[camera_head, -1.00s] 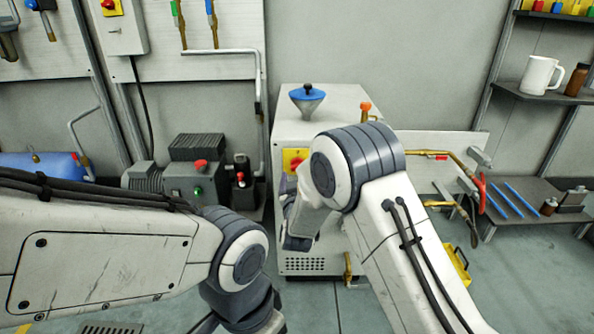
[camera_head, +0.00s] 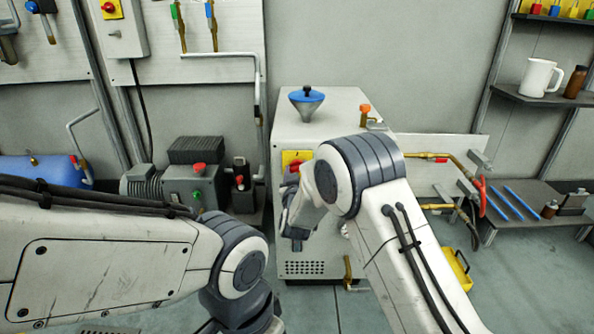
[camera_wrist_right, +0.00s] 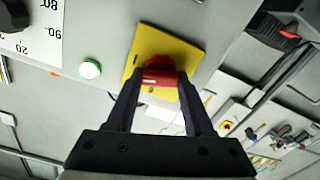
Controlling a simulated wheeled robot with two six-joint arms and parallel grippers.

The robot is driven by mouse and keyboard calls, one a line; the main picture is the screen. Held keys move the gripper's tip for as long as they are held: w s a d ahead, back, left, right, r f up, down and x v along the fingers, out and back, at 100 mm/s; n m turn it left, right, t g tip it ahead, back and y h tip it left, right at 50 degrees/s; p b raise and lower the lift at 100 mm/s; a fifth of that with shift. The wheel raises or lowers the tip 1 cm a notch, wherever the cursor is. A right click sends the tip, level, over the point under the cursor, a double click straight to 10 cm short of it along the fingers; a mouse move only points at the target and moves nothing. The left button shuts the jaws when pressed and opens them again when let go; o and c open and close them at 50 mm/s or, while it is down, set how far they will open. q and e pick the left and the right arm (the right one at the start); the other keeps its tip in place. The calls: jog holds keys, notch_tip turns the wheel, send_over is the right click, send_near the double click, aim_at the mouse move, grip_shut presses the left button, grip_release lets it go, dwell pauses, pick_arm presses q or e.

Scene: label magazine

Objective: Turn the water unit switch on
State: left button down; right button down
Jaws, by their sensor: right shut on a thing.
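The water unit (camera_head: 340,105) is a pale box with a blue funnel on top, standing in the middle of the head view. Its switch is a red knob (camera_head: 295,166) on a yellow plate (camera_head: 289,156), partly hidden by my right arm. In the right wrist view the red knob (camera_wrist_right: 168,63) stands out from the yellow plate (camera_wrist_right: 148,42). My right gripper (camera_wrist_right: 158,79) has its two dark fingers on either side of the knob's red handle, shut on it. My left arm comes in from the left; its gripper is out of view.
A motor pump (camera_head: 185,180) stands left of the unit. Brass pipes with a red valve handle (camera_head: 481,196) are on its right.

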jog(key=m+b, duration=0.1)
jog(key=m, duration=0.2)
jog(key=shift+m, duration=0.4)
jog(key=shift+c, duration=1.4)
grip_release()
jog(key=s+p, duration=0.2)
jog(key=s, duration=0.8)
jog(key=shift+s+p, duration=0.25)
jog(key=shift+p, duration=0.1)
jog(key=shift+d, duration=0.1)
